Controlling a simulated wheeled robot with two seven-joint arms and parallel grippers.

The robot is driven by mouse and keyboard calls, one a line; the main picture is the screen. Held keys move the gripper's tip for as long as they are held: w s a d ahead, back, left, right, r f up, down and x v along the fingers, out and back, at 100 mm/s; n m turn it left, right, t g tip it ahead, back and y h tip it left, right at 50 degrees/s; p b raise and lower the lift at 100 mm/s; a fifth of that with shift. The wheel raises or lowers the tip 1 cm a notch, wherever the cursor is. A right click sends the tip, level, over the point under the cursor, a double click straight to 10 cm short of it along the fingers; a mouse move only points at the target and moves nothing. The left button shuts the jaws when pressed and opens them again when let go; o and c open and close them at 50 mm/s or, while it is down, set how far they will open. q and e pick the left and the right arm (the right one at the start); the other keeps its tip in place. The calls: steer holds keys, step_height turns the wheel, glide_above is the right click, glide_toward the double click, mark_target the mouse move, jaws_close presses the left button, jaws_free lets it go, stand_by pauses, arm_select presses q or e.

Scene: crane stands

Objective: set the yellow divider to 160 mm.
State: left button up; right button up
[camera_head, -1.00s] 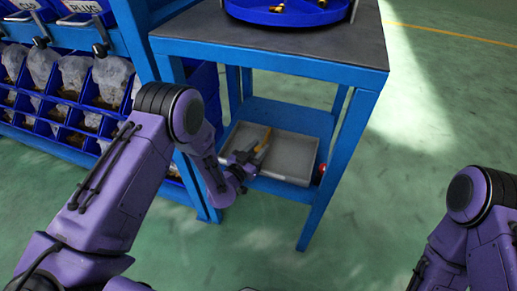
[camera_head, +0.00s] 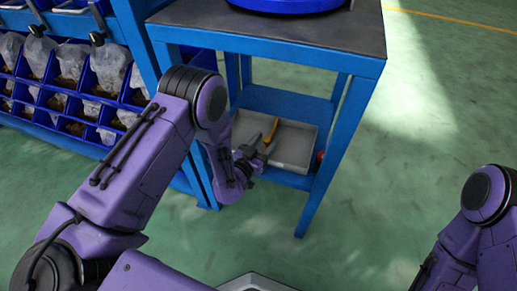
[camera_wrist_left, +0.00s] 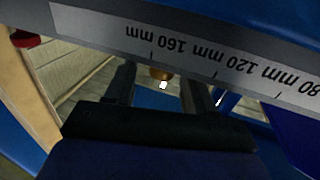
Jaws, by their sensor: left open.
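The yellow divider (camera_head: 272,130) stands slanted in the grey tray (camera_head: 292,145) on the blue stand's lower shelf. My left gripper (camera_head: 252,160) is at the tray's near left side, close to the divider's near end. In the left wrist view the open jaws (camera_wrist_left: 160,88) point at the scale strip (camera_wrist_left: 215,58), which reads 160, 120 and 80 mm upside down. A small orange-brown knob (camera_wrist_left: 160,73) shows between the fingers, near the 160 mm mark; I cannot tell whether they touch it. Which mark the divider stands at is unclear. My right gripper is out of view.
The stand's dark top (camera_head: 270,32) overhangs the shelf and carries a blue round tray (camera_head: 285,5). Blue legs flank the shelf. A rack of blue bins (camera_head: 70,80) stands to the left. A red part (camera_head: 320,157) sits at the tray's right end. Green floor lies open to the right.

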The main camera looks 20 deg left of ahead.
arm_select(q)
steer(key=v, duration=0.9)
steer(key=s+a+f+n+g+y, duration=0.45)
steer(key=s+f+g, duration=0.25)
steer(key=s, duration=0.5)
steer(key=s+a+f+n+g+y, duration=0.35)
steer(key=s+a+f+g, duration=0.35)
steer(key=s, duration=0.6)
step_height(320, 180, up, 22)
steer(key=d+n+p, duration=0.1)
steer(key=p, duration=2.1)
steer(key=shift+s+f+h+p, duration=0.25)
steer(key=shift+s+h+p, duration=0.1)
steer(key=shift+s+h, duration=0.1)
